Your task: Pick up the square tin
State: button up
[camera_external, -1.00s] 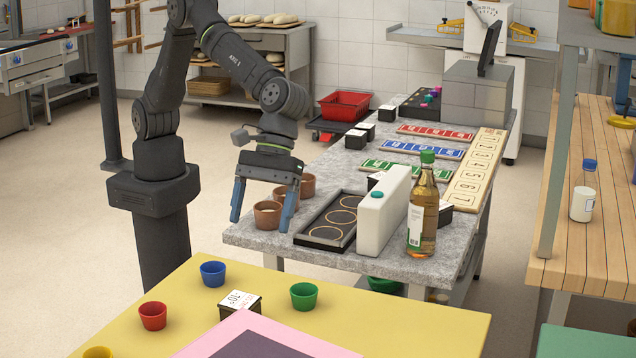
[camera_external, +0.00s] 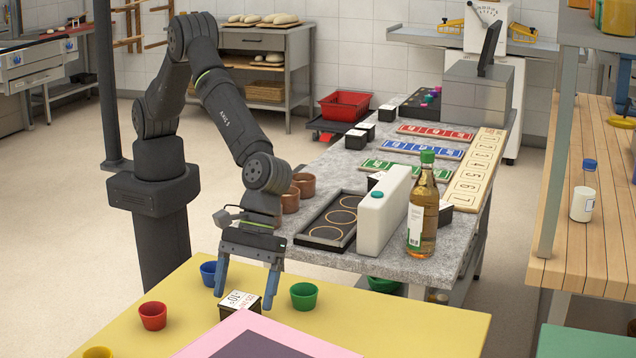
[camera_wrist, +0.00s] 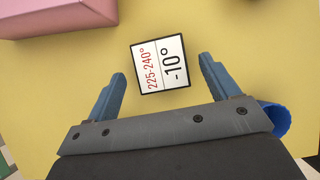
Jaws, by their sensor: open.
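The square tin (camera_external: 240,301) is a small dark box with a white printed top, standing on the yellow table. In the wrist view the tin (camera_wrist: 161,64) shows its label "225-240° -10°" and lies just beyond the fingertips, slightly turned. My gripper (camera_external: 244,294) points down over the yellow table with its blue fingers spread. In the wrist view my gripper (camera_wrist: 162,70) is open and empty, one finger to each side of the tin's line. In the external view the fingertips overlap the tin's upper part; I cannot tell the exact height gap.
A blue cup (camera_external: 208,274) is close behind the left finger. A green cup (camera_external: 304,296) stands right of the tin and a red cup (camera_external: 152,316) to its left. A pink block (camera_external: 262,340) lies in front. The yellow table's right part is clear.

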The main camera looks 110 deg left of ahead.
aim_at(241, 299)
jog(key=x, duration=0.3)
jog(key=shift+s+d+f, duration=0.1)
jog(key=shift+f, duration=0.1)
jog(key=c, duration=1.2)
jog(key=shift+r, duration=0.15)
